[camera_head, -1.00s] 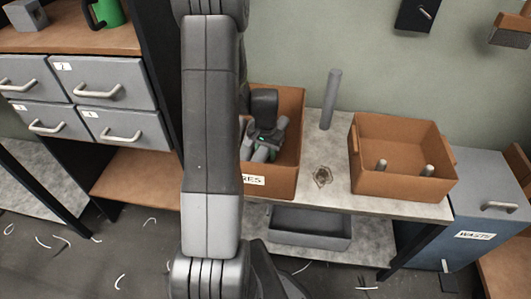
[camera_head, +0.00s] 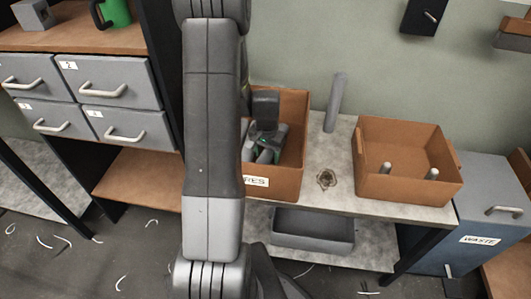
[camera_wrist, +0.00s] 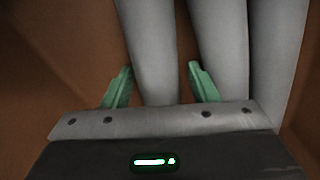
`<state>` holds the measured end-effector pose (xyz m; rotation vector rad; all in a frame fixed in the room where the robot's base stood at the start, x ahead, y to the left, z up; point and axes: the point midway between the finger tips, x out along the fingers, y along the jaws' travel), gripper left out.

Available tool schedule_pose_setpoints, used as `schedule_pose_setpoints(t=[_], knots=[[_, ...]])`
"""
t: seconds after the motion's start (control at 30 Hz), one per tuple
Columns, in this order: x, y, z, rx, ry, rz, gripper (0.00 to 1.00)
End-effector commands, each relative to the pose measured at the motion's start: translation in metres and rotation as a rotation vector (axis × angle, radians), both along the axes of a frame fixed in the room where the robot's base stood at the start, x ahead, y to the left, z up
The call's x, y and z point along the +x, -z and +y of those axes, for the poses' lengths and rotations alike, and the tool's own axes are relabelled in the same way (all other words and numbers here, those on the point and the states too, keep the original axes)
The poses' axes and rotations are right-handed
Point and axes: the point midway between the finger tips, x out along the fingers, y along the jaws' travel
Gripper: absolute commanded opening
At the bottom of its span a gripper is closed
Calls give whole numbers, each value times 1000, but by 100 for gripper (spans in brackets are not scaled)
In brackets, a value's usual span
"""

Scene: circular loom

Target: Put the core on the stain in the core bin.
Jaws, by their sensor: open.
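The core bin (camera_head: 288,184) is a brown open box on the bench, its label partly hidden by my arm and ending in "RES". My gripper (camera_wrist: 160,68) is down inside it with its green fingers open. In the wrist view a grey core (camera_wrist: 152,40) lies between the fingers, with other grey cores (camera_wrist: 220,45) to its right. In the head view, grey cores (camera_head: 267,156) show beside my gripper in the bin. The dark stain (camera_head: 326,179) on the bench top is bare, with no core on it.
A grey rod (camera_head: 335,103) stands behind the stain, tilted in the picture. A second brown box (camera_head: 408,190) to the right holds two pegs or cores. A grey tray (camera_head: 313,230) is on the shelf below. A WASTE bin (camera_head: 480,240) stands at far right.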

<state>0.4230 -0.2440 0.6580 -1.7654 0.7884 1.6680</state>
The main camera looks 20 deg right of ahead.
Motion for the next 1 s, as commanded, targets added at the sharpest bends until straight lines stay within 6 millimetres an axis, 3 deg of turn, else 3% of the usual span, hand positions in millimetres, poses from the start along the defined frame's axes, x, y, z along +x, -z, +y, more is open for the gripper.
schedule_pose_setpoints(t=[0.03, 0.53, 0.77, 1.0], knots=[[-12, 28, 5, 22, 5, 33, 62], [-12, 26, 5, 23, 10, 32, 62], [-10, 8, 4, 18, 9, 25, 62], [-6, -32, 4, 7, -1, 13, 62]])
